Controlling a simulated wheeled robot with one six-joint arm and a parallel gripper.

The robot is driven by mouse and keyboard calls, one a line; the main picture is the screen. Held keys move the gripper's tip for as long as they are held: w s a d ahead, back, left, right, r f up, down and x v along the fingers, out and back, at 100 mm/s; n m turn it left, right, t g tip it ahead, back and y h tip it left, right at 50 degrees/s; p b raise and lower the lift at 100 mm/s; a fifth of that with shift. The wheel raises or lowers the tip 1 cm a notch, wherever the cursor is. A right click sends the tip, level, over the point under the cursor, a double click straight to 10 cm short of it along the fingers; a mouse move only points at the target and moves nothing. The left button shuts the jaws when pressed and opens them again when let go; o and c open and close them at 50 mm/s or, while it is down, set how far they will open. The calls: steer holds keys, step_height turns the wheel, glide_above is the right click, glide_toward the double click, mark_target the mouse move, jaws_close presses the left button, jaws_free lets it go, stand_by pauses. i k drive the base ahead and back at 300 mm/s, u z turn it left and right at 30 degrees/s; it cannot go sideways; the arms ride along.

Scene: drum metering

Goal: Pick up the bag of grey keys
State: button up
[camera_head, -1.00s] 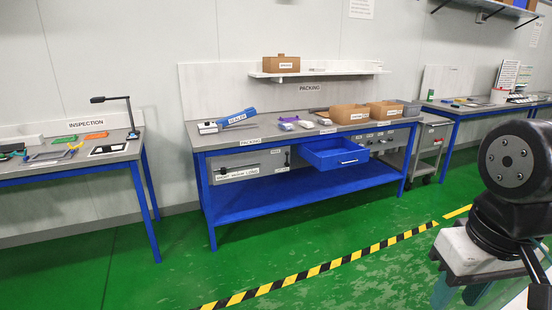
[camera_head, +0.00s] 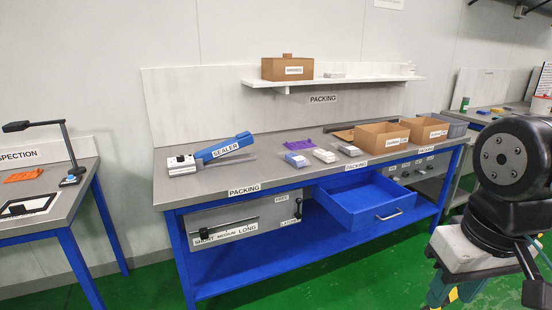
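No bag of grey keys can be made out for certain. Several small packets lie on the packing bench (camera_head: 270,172): a blue-and-white one (camera_head: 296,160), a white one (camera_head: 325,156) and a pale grey one (camera_head: 350,150). They are too small to tell what they hold. A flat purple item (camera_head: 299,145) lies behind them. Part of my arm shows at the right edge, in front of the bench's right end and apart from the packets. My gripper's fingertips cannot be seen.
A blue drawer (camera_head: 362,207) stands open and looks empty under the bench top. A sealer (camera_head: 222,148) is on the left, open cardboard boxes (camera_head: 383,134) on the right. A shelf (camera_head: 375,80) hangs above. The inspection bench (camera_head: 55,210) is at far left.

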mark_target(348, 150)
steer(key=i, duration=1.7)
steer(key=z, duration=0.5)
steer(key=i, duration=0.55)
steer(key=z, duration=0.05)
